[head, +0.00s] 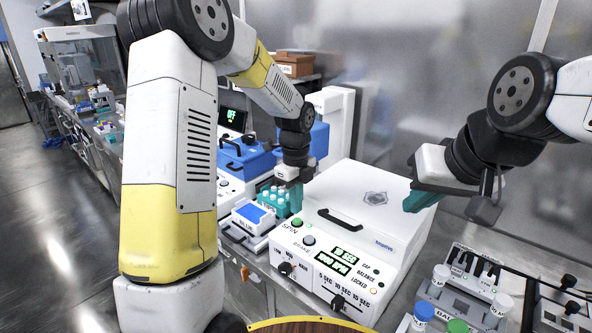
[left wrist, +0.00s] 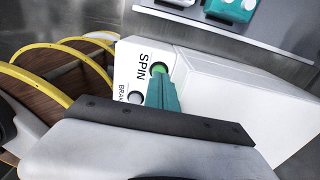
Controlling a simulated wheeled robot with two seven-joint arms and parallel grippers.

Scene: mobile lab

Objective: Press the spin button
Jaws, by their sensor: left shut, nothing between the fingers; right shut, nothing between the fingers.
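The white centrifuge (head: 350,195) stands on the bench with its lid down. Its green spin button (head: 297,222) is on the front panel beside the word SPIN, above a pale brake button (head: 309,240). My left gripper (head: 295,199) is shut and empty, its teal fingertips just above the spin button. In the left wrist view, the teal fingertips (left wrist: 163,94) overlap the lower edge of the green spin button (left wrist: 159,69); I cannot tell if they touch. My right gripper (head: 420,202) is shut and empty, to the right of the lid.
A teal tube rack (head: 268,199) and a white box with a blue top (head: 253,212) stand just left of the centrifuge. A blue-lidded device (head: 245,158) is behind them. Capped jars (head: 440,275) stand at the lower right. Displays and knobs share the front panel.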

